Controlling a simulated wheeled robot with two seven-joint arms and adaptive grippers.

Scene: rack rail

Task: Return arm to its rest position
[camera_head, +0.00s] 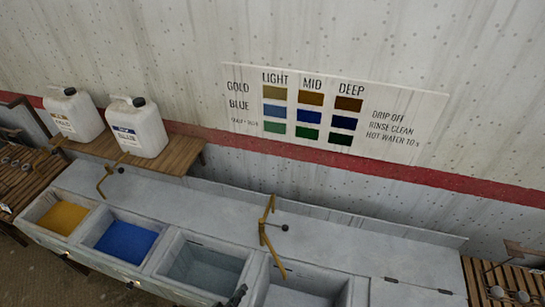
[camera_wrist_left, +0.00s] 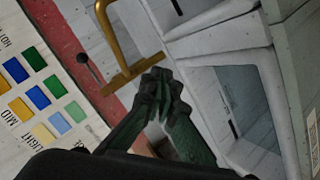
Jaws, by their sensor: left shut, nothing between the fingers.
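My left gripper (camera_head: 239,291) shows only as a small dark tip at the bottom edge of the head view, by the front of the basins. In the left wrist view the left gripper (camera_wrist_left: 162,88) has its dark green fingers together with nothing between them. A brass swing tap (camera_wrist_left: 122,45) lies just beyond the fingertips in that view; whether they touch it I cannot tell. The rest of my left arm is out of the head view. My right gripper is in neither view.
A grey trough holds a yellow basin (camera_head: 63,217), a blue basin (camera_head: 126,241) and a clear-water basin (camera_head: 205,267). Brass taps (camera_head: 266,235) rise behind them. Two white jugs (camera_head: 138,128) stand on a wooden shelf (camera_head: 184,157). A colour chart (camera_head: 330,113) hangs on the wall.

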